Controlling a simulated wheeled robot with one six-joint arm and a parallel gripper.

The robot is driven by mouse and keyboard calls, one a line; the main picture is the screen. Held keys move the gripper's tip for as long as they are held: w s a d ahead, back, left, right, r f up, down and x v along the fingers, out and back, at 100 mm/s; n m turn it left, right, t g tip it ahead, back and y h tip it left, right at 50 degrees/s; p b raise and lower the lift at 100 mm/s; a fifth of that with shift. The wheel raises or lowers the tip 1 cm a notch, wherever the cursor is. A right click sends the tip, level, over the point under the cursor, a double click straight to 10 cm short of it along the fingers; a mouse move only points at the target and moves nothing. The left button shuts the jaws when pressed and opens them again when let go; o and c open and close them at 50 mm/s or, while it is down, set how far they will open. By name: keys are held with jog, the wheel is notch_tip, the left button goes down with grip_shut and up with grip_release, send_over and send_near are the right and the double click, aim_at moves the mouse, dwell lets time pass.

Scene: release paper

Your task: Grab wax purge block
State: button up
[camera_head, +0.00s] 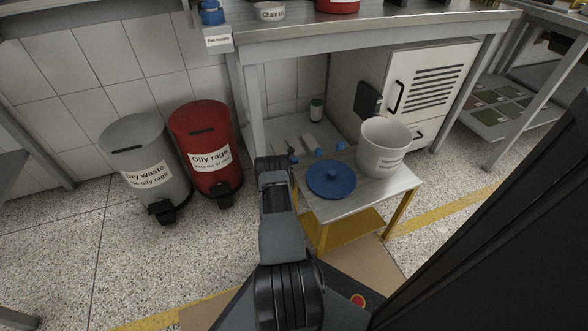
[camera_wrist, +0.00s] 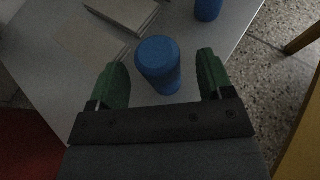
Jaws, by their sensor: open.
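No label in view names a wax purge block, so I cannot tell which thing it is. In the wrist view my gripper (camera_wrist: 162,64) is open, with its two green fingers apart on either side of an upright blue cylinder (camera_wrist: 158,65). The fingers show gaps to the cylinder. Pale flat blocks or pads (camera_wrist: 122,14) lie beyond it to the upper left, next to a flat pale sheet (camera_wrist: 88,45). A second blue piece (camera_wrist: 208,8) is cut off at the top. In the head view my arm hides part of the small table's left side.
The small table (camera_head: 378,191) also holds a round blue lid (camera_head: 331,181) and a white bucket (camera_head: 384,147). Small blue pieces (camera_head: 318,153) stand behind the lid. A red oily-rags bin (camera_head: 205,146) and a grey dry-waste bin (camera_head: 147,158) stand left. A bench (camera_head: 375,32) overhangs behind.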

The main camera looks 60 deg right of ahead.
jog(key=shift+b+x, duration=0.5)
jog(key=shift+x, duration=0.55)
jog(key=shift+d+f, duration=0.1)
jog(key=shift+d, duration=0.05)
jog(key=shift+w, duration=0.1)
jog(key=c, duration=1.1)
